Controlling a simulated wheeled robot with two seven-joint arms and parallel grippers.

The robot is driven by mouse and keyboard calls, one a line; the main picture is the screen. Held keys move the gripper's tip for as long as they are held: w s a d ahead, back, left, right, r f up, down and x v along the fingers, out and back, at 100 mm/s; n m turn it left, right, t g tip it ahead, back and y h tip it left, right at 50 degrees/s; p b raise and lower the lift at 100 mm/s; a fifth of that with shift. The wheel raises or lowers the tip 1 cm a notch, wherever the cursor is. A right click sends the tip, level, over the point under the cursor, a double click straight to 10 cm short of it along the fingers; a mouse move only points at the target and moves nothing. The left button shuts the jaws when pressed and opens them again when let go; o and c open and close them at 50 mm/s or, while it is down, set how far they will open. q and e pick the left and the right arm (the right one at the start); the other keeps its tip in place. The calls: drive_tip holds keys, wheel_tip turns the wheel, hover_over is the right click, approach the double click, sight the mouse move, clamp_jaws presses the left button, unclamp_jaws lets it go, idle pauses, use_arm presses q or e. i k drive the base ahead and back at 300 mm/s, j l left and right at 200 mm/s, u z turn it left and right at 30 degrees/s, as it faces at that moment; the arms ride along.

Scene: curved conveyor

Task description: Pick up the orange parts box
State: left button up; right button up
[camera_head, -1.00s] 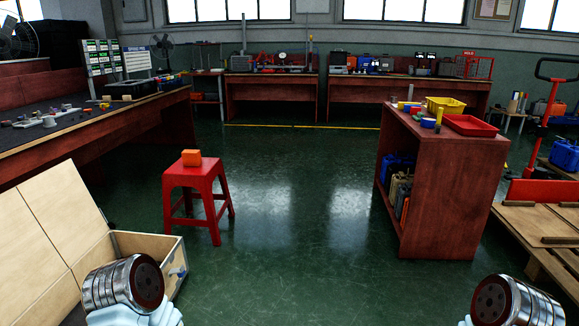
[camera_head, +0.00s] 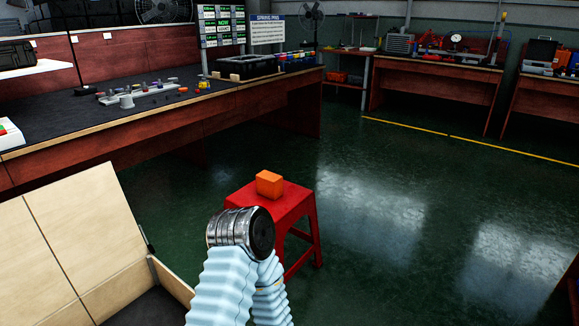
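The orange parts box (camera_head: 269,184) is a small block resting on top of the red stool (camera_head: 302,205), near the middle of the head view. An arm of mine with a metal cylindrical joint and pale blue ribbed sleeve rises at the bottom centre. It covers the lower left part of the stool. The box itself is clear of it in the picture. Neither gripper's fingers show in this view.
A long wooden workbench (camera_head: 160,132) with a dark top runs along the left. An open wooden crate (camera_head: 78,240) stands at the lower left, close to the arm. Green floor (camera_head: 420,270) is clear right of the stool. More benches (camera_head: 430,85) stand at the back.

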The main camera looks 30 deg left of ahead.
sight(269, 185)
drive_tip(key=i+j+u, duration=0.15)
drive_tip(key=i+u, duration=0.25)
drive_tip(key=i, duration=0.4)
drive_tip(key=i+l+u, duration=0.15)
drive_tip(key=i+u, duration=0.25)
drive_tip(key=i, duration=0.4)
